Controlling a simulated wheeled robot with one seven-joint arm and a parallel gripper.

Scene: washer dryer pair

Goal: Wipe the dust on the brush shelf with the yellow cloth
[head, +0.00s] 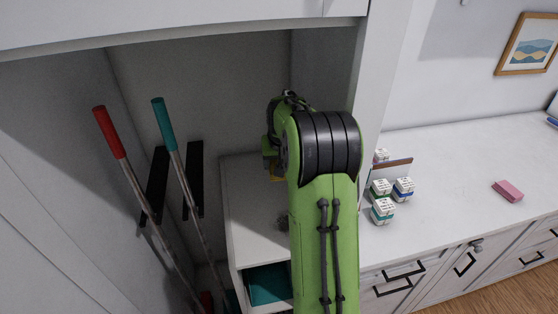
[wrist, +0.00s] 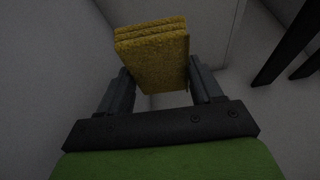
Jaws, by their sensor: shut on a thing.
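The yellow cloth (wrist: 155,52), a folded stack of layers, is held between the two fingers of my gripper (wrist: 160,85) in the wrist view. In the head view only a small yellow bit of it (head: 278,178) shows beside my green arm. The brush shelf (head: 245,195) is a white surface inside the alcove, with my arm over its right part. A dark grey dust patch (head: 281,222) lies on the shelf, partly hidden by my arm. The gripper is at the shelf's back part, beyond the patch. I cannot tell whether the cloth touches the shelf.
A red-handled pole (head: 109,131) and a teal-handled pole (head: 164,124) lean at the left, near black wall pieces (head: 194,180). A teal item (head: 268,284) sits under the shelf top. Right of the divider, small boxes (head: 382,210) and a pink block (head: 508,191) stand on the counter (head: 450,165).

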